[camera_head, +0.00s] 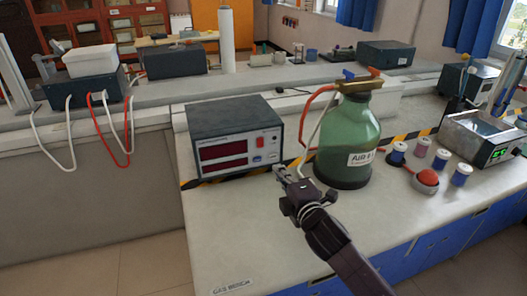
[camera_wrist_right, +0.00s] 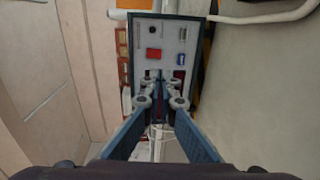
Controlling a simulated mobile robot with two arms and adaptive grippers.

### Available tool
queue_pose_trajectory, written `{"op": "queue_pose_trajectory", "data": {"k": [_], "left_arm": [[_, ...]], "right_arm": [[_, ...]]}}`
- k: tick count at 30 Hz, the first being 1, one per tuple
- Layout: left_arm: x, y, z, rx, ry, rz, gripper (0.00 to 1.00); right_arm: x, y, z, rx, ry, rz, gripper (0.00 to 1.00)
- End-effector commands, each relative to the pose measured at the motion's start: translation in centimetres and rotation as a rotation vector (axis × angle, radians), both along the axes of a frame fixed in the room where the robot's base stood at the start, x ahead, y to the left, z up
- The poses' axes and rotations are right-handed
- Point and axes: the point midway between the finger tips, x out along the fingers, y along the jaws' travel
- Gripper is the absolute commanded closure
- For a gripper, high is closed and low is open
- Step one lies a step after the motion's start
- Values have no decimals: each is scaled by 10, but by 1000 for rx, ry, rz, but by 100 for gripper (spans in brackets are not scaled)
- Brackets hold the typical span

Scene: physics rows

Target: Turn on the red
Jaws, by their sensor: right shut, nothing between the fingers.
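A dark grey instrument box (camera_head: 232,117) with a pale front panel stands on the bench. The panel bears a dark red display (camera_head: 223,151), a red switch (camera_head: 260,141) and a small blue button (camera_head: 257,158) below the switch. In the right wrist view the red switch (camera_wrist_right: 154,54) and blue button (camera_wrist_right: 181,59) show just beyond the fingertips. My right gripper (camera_head: 281,172) is shut and empty, in front of the panel's right end; I cannot tell whether it touches the panel. My left gripper is not in view.
A large green bottle (camera_head: 347,135) with a red hose stands close to the right of my right gripper. The bench front (camera_head: 225,222) is clear.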

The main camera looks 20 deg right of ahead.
Motion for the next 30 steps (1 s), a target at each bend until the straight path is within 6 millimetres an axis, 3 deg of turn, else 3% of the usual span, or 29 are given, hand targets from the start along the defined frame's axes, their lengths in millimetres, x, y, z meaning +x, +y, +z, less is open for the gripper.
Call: {"op": "queue_pose_trajectory", "data": {"k": [11,18,24,30], "left_arm": [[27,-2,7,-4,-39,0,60],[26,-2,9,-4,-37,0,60],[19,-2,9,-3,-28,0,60],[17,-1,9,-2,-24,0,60]], "right_arm": [[62,2,-6,3,-1,-1,100],[102,4,-11,3,0,-1,100],[124,5,-14,3,-1,0,100],[133,5,-16,1,0,1,100]]}}
